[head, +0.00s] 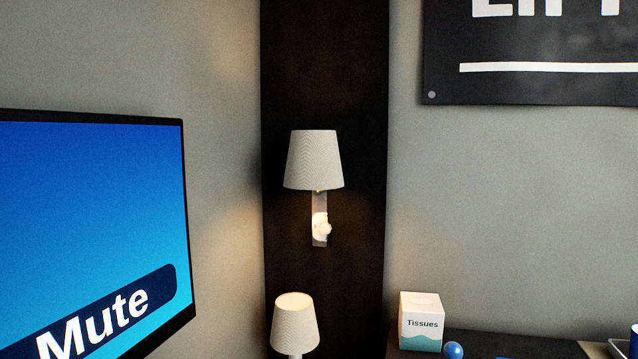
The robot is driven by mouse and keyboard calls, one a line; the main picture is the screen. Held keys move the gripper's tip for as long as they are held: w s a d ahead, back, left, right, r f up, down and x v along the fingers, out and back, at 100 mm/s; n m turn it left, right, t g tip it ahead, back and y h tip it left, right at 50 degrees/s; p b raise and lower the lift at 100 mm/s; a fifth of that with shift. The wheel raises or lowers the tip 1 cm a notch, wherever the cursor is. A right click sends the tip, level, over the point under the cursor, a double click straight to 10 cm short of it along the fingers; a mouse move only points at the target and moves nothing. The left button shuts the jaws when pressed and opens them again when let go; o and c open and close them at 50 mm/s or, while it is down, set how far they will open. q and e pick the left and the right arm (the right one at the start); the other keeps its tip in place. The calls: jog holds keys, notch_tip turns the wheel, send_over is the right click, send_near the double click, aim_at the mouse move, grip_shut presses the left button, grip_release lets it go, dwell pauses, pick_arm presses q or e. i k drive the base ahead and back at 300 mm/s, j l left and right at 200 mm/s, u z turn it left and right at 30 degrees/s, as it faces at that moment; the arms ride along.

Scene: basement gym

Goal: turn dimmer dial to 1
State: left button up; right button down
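A pale dimmer dial (323,228) sits on the narrow light-coloured wall bracket (319,203) below a lamp with a white ribbed shade (314,160). The lamp is mounted on a dark vertical wall panel. The dial looks brightly lit; its markings are too small to read, so I cannot tell its setting. Neither of my grippers is in the head view, and nothing touches the dial.
A screen (95,230) reading "Mute" stands at the left. A second lamp (295,323) is below the wall lamp. A tissue box (420,322) and a blue ball (453,350) are on a dark surface (540,347) at lower right. A black banner (530,85) hangs upper right.

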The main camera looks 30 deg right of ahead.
aim_at(325, 229)
jog(key=l+z, duration=0.1)
jog(key=z, duration=1.15)
